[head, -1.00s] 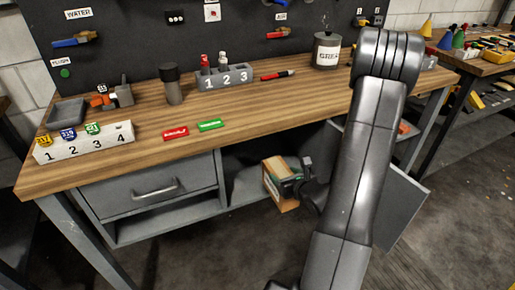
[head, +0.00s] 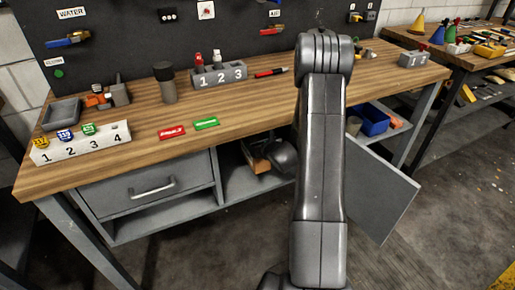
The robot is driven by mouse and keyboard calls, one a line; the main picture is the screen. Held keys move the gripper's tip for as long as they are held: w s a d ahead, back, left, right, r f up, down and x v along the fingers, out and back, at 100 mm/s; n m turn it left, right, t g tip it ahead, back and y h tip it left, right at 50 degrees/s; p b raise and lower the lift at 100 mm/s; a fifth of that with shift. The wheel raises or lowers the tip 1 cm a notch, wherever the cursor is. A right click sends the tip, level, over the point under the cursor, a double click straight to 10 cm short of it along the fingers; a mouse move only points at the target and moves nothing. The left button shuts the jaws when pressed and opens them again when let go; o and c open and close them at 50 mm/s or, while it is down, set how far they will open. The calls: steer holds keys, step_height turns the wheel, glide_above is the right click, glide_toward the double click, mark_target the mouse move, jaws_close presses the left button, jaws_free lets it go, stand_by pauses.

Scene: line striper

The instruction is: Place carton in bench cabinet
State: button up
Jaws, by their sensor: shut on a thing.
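The brown carton (head: 257,165) is under the bench top, at the opening right of the drawer, and only its left part shows. My gripper (head: 268,147) is shut on it; my wrist and arm hide the rest of the carton and most of the fingers. The bench cabinet (head: 242,186) is the grey open space below the top. Its grey door (head: 382,192) stands swung open to the right of my arm. I cannot tell whether the carton touches the cabinet floor.
A closed drawer (head: 142,186) is at the left. The wooden bench top (head: 235,107) above carries a numbered block (head: 82,143), red and green tags and small tools. Floor in front is clear.

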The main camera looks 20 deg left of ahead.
steer(key=shift+d+f, duration=0.1)
steer(key=shift+f, duration=1.5)
steer(key=o, duration=1.8)
steer(key=shift+s, duration=0.1)
steer(key=v, duration=1.2)
